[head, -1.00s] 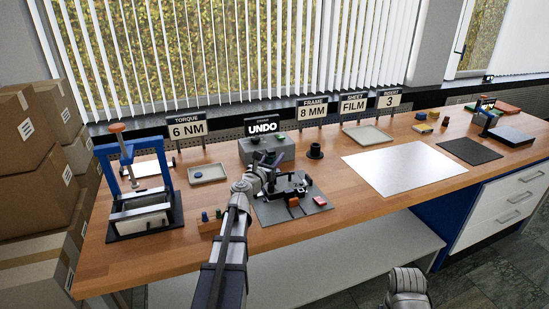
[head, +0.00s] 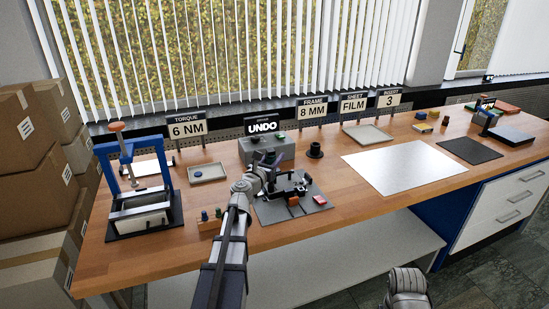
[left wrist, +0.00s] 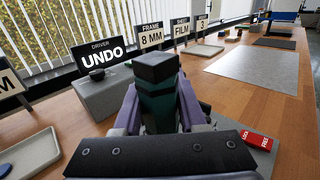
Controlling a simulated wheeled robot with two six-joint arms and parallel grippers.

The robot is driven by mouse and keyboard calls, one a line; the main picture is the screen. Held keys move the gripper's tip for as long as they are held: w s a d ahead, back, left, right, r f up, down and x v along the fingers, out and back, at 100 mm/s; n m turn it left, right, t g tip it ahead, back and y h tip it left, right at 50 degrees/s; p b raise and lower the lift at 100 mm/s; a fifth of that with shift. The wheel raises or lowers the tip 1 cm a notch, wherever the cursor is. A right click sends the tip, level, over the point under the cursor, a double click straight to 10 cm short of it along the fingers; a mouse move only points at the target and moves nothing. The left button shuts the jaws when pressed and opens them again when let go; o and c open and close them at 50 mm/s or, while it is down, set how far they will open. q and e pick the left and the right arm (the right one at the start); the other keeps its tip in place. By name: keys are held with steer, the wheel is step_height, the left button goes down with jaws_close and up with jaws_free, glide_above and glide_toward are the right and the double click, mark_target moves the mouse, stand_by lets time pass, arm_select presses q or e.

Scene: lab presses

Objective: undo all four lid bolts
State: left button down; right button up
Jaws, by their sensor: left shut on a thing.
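My left gripper (head: 270,178) is over the back left part of the lid fixture (head: 296,190), a dark assembly on a grey base plate (head: 285,214). It is shut on a tool with a black top and dark teal body (left wrist: 157,90), which stands between the two fingers in the left wrist view. The tool's lower end is hidden, so I cannot tell whether it touches a bolt. The lid bolts are too small or hidden to make out. A red tag reading LOCK and FREE (left wrist: 257,140) lies at the plate's right side. My right gripper's fingers do not show.
Behind the fixture stands a grey driver box (head: 284,148) with the UNDO sign (head: 262,124). A blue press (head: 140,185) is at the left, with a small tray (head: 222,176) and a wooden holder (head: 208,226) nearby. A white sheet (head: 403,168) covers the bench to the right.

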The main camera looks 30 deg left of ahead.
mark_target(273, 149)
arm_select(q)
steer(key=shift+r, duration=0.15)
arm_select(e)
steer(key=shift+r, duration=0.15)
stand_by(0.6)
arm_select(q)
steer(key=shift+r+p, duration=1.7)
steer(key=shift+p, duration=0.25)
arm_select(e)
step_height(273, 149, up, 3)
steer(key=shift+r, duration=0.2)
